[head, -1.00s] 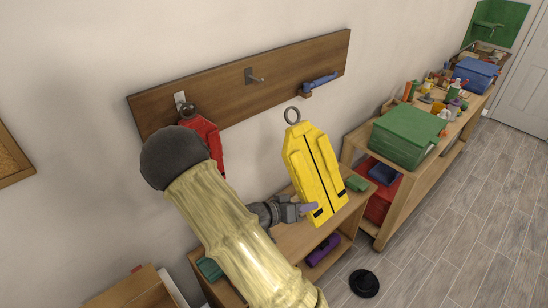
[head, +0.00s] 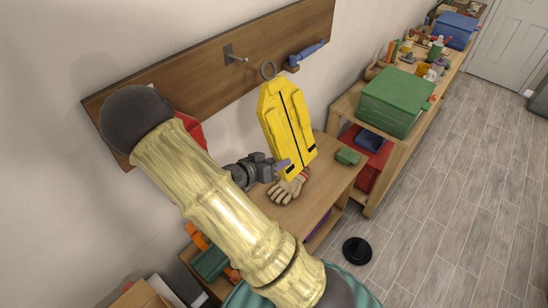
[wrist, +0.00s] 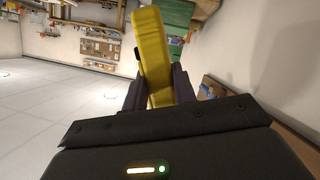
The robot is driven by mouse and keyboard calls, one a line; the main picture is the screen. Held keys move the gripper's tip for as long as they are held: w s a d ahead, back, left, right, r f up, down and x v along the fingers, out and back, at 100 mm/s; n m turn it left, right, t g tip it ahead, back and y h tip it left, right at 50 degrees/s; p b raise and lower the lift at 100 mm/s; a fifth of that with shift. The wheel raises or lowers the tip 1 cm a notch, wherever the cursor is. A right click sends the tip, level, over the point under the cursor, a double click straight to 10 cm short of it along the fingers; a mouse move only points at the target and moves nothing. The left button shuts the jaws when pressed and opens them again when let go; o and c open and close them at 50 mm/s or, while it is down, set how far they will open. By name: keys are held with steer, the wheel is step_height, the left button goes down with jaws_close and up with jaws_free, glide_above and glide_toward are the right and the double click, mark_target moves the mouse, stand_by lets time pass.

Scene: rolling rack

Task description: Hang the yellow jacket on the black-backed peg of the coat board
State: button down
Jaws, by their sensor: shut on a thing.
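The yellow jacket (head: 287,125) hangs upright in front of the wall, with a grey ring (head: 268,69) at its top. My gripper (head: 283,166) is shut on its lower left side; the wrist view shows the jacket (wrist: 153,55) between both fingers (wrist: 156,90). The wooden coat board (head: 180,85) is on the wall behind. Its middle peg (head: 235,55) has a dark back plate. The ring appears right of and slightly below this peg, apart from it; the depth between them is hard to judge.
A red garment (head: 190,128) at the board's left is mostly hidden by my arm. A blue item (head: 306,52) is at the board's right end. Below, a wooden shelf (head: 318,190) bears a tan glove (head: 288,188) and a green item (head: 348,156). A black hat (head: 357,251) lies on the floor.

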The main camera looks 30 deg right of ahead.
steer(key=shift+s+r, duration=0.1)
steer(key=shift+s, duration=0.1)
steer(key=shift+w, duration=0.25)
steer(key=w+a+f, duration=0.1)
steer(key=w+a, duration=0.2)
steer(key=w, duration=0.6)
steer(key=shift+a+f+p, duration=0.15)
steer(key=shift+f+p, duration=0.25)
steer(key=shift+p, duration=0.05)
stand_by(0.9)
stand_by(0.5)
steer(key=c, duration=1)
jaws_free()
steer(key=shift+c, duration=0.2)
steer(key=shift+f, duration=0.1)
steer(key=shift+a, duration=0.1)
